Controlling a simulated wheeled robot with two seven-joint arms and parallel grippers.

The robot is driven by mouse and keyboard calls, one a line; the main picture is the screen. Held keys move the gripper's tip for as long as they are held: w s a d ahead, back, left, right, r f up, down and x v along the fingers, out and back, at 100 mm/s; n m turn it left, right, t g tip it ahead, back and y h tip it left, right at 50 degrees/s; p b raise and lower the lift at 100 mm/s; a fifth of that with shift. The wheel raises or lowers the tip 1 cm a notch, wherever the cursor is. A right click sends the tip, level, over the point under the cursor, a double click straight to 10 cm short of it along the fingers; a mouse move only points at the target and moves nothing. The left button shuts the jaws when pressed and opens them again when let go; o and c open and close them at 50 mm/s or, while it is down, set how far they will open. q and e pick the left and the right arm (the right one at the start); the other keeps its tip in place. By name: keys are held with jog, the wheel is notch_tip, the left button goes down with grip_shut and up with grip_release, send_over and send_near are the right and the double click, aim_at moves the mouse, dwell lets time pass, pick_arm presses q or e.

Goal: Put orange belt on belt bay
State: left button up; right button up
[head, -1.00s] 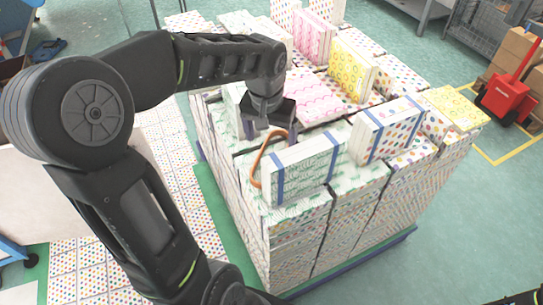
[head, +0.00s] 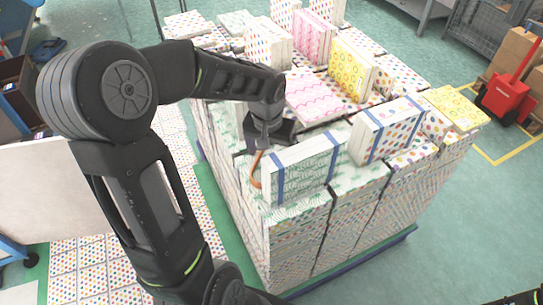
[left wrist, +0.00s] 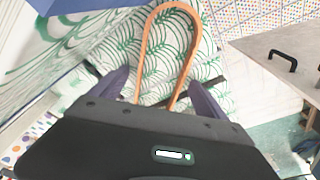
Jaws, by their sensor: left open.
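The orange belt (head: 256,171) is a thin loop beside the left end of a green-patterned bundle (head: 300,168) with blue straps. In the head view its upper part is hidden by my left gripper (head: 268,140), which is right above it. In the left wrist view the belt (left wrist: 190,48) is a rounded loop over white, green-leaf paper, its two sides running down between the fingers of my left gripper (left wrist: 160,88). The fingers are apart, one on each side, and not closed on it. I cannot pick out the belt bay.
Stacks of patterned bundles fill a blue-edged pallet (head: 350,268). Pink (head: 313,37), yellow (head: 352,66) and dotted (head: 385,130) bundles stand on top. A pale board with a black handle (left wrist: 283,57) is at right in the wrist view. Open floor lies right of the pallet.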

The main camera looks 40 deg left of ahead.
dwell(0.5)
pick_arm(q)
jog(key=c, duration=1.7)
jog(key=shift+o, duration=0.2)
jog(key=shift+r, duration=0.1)
notch_tip(320, 180, up, 18)
jog(key=p, duration=0.1)
